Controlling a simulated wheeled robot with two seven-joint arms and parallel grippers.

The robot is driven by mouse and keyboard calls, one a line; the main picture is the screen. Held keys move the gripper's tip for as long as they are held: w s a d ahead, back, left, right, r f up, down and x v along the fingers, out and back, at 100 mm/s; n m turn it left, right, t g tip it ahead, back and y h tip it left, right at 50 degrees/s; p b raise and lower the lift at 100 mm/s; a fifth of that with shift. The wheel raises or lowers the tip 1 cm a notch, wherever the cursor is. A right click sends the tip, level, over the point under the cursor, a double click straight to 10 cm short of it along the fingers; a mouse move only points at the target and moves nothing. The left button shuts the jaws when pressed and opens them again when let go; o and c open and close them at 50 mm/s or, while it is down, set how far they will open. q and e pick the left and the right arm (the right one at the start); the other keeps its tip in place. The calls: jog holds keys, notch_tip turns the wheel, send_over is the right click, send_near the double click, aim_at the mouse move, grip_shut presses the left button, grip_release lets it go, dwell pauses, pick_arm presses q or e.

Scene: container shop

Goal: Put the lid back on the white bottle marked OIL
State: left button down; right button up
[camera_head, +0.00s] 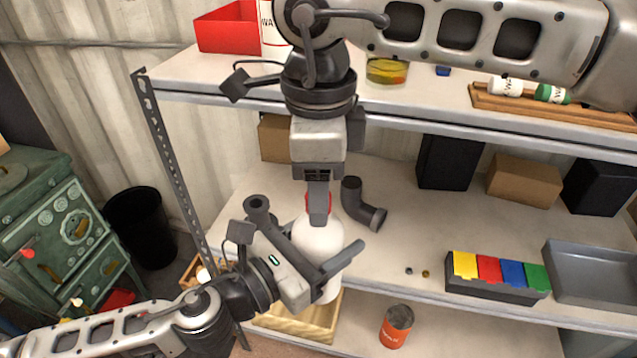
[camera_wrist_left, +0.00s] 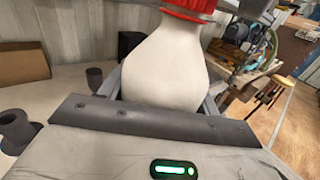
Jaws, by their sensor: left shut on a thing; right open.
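The white bottle (camera_head: 318,236) stands upright at the front of the middle shelf. It also fills the middle of the left wrist view (camera_wrist_left: 165,72). No OIL marking shows on the visible side. A red lid (camera_head: 326,203) sits at the bottle's top, mostly hidden behind my right gripper; its ribbed edge shows in the left wrist view (camera_wrist_left: 190,8). Whether it is fully seated cannot be told. My left gripper (camera_head: 316,250) is shut around the bottle's body, one finger on each side. My right gripper (camera_head: 318,212) points down from above at the lid, with its jaws open.
A dark pipe elbow (camera_head: 362,204) lies just right of the bottle. A block of coloured compartments (camera_head: 497,277) and a grey tray (camera_head: 590,272) stand further right. The upper shelf (camera_head: 430,106) overhangs behind my right arm. A wooden crate (camera_head: 290,325) and an orange can (camera_head: 396,327) are below.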

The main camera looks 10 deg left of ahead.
notch_tip(320, 180, up, 12)
jog(key=shift+f, duration=0.15)
dwell(0.3)
dwell(0.4)
